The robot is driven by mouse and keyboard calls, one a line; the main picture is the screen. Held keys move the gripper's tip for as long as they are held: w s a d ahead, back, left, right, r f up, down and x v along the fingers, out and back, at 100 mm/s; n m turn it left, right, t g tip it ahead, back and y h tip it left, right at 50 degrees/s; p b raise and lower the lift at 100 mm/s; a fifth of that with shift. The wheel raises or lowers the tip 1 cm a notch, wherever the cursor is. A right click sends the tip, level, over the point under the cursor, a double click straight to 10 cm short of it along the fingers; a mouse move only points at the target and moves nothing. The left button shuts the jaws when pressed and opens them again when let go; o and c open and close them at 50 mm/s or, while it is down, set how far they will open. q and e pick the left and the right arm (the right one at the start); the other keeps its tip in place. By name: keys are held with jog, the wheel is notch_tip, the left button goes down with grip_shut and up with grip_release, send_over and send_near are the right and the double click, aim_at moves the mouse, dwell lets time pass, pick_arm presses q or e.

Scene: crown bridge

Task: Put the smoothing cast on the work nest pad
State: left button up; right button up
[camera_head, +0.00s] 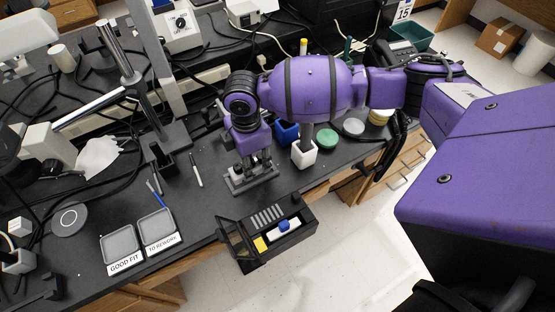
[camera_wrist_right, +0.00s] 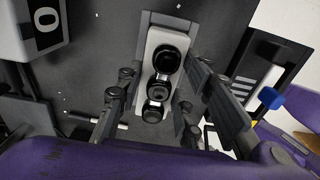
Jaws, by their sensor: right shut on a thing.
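My right gripper (camera_head: 252,166) points down over the bench in the head view. Its fingers stand on both sides of a pale block with three glossy black round tops (camera_wrist_right: 160,88), which appears to be the smoothing cast, and are shut on it. A dark grey base (camera_head: 262,183), which looks like the work nest, lies right under the gripper; its grey edge also shows around the block in the wrist view (camera_wrist_right: 150,17). I cannot tell whether the block touches the pad, as the fingers hide most of it in the head view. My left gripper is not in view.
A black open case (camera_head: 295,240) with a blue piece (camera_head: 284,225) sits at the bench's front edge. A white cup (camera_head: 303,155) and green lid (camera_head: 326,138) stand right of the gripper. The GOOD FIT (camera_head: 119,244) and TO REWORK (camera_head: 157,225) trays lie left.

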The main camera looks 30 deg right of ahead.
jog(key=shift+a+f, duration=0.1)
jog(key=shift+f, duration=0.85)
jog(key=shift+w, duration=0.1)
jog(key=o, duration=1.3)
jog(key=shift+o, duration=0.2)
notch_tip(320, 180, up, 12)
jog(key=shift+r+p, duration=0.1)
jog(key=shift+p, duration=0.35)
